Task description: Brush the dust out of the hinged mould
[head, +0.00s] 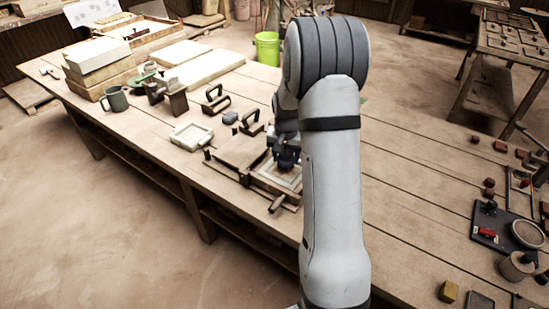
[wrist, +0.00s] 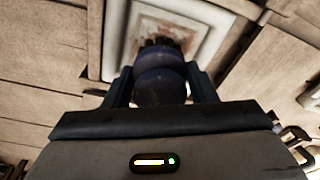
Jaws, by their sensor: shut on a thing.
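The hinged mould (head: 262,184) lies open on the bench, its pale square inside partly hidden by my arm. What looks like its lid (head: 240,150) is folded back flat to the left. My gripper (head: 286,158) is over the mould. In the wrist view my gripper (wrist: 160,78) is shut on a dark, rounded brush (wrist: 160,90).
Dark trays and small blocks (head: 448,291) lie at the right end. The planks right of my arm are mostly clear. A lime bucket (head: 267,48) stands behind.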

